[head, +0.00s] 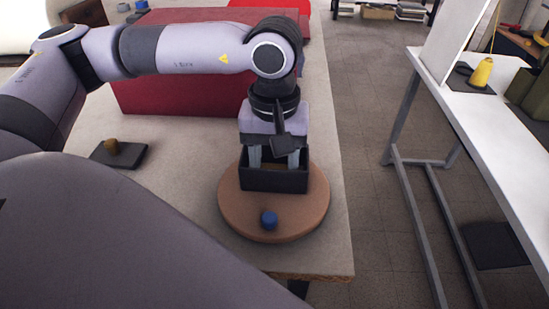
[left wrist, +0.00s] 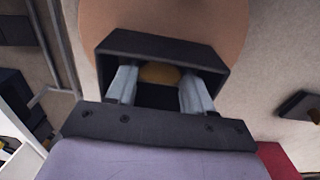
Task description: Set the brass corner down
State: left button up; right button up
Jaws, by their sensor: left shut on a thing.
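My left gripper (head: 274,158) reaches down from above into an open black box (head: 274,183). In the left wrist view its two pale fingers (left wrist: 158,92) are inside the box walls (left wrist: 150,42), on either side of a brass-coloured piece (left wrist: 160,74), and are shut on it. This looks like the brass corner; its lower part is hidden, and I cannot tell whether it touches the box floor. My right gripper is not in view.
A dark pad (head: 133,158) with a brass-brown knob (head: 111,146) lies on the table to the left. A large red block (head: 165,92) stands behind. The table's right edge is close to the disc. A white table (head: 500,135) stands across the aisle.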

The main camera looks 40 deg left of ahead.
aim_at(275, 167)
pick_arm(q)
jog(key=shift+f, duration=0.25)
jog(key=o, duration=0.8)
jog(key=shift+r, duration=0.1)
notch_tip(275, 167, up, 12)
jog(key=shift+r, duration=0.2)
